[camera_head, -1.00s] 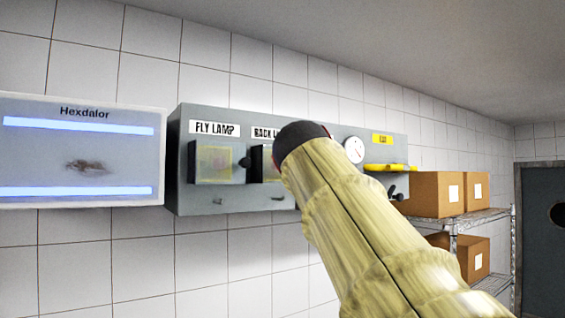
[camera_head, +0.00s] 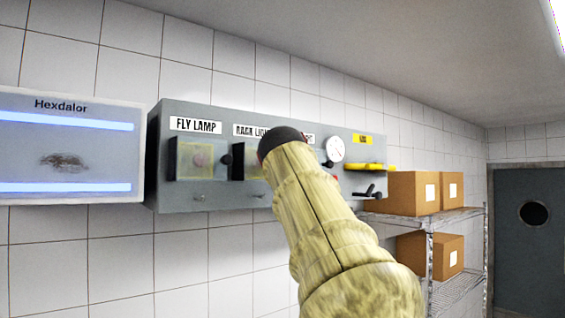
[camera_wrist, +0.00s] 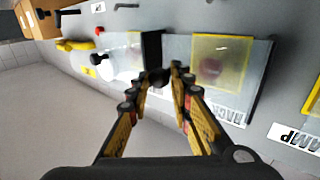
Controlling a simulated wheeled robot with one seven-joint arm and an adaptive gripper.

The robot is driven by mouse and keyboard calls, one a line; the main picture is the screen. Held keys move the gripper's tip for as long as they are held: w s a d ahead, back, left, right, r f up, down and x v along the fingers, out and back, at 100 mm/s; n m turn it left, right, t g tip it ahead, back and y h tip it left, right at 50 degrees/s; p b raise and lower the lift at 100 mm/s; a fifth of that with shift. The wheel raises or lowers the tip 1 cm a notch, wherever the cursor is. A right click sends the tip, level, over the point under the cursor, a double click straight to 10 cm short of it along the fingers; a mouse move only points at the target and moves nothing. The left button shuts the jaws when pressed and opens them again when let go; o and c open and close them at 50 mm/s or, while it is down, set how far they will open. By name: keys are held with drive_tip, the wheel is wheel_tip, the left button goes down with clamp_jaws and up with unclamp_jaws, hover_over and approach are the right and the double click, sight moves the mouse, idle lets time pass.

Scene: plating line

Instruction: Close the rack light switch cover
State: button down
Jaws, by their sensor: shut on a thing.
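The rack light switch cover (camera_head: 240,161) is a clear panel in front of a yellow-framed switch on the grey control box (camera_head: 230,195). In the head view my arm hides its right part. In the wrist view, which is turned nearly upside down, the cover (camera_wrist: 250,65) shows above the RACK label. My gripper (camera_wrist: 166,74) is shut on the small dark knob (camera_wrist: 159,78) at the cover's edge. A dark upright part (camera_wrist: 152,46) stands just beyond the fingertips. I cannot tell how far the cover stands off the box. The fingertips are hidden in the head view.
The fly lamp cover (camera_head: 195,160) is left of the rack light. Right of my arm are a dial (camera_head: 334,149), a yellow handle (camera_head: 368,167) and a dark lever (camera_head: 370,192). Cardboard boxes (camera_head: 402,192) stand on a wire shelf (camera_head: 432,219) further right.

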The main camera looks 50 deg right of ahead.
drive_tip(key=shift+d+r, duration=0.15)
drive_tip(key=shift+d, duration=0.05)
idle(0.3)
drive_tip(key=c, duration=2.1)
unclamp_jaws()
drive_tip(key=shift+o, duration=1.4)
drive_tip(key=shift+s+d, duration=0.3)
drive_tip(key=shift+o, duration=0.7)
drive_tip(key=shift+w, duration=0.1)
drive_tip(key=shift+d, duration=0.1)
drive_tip(key=v, duration=1.2)
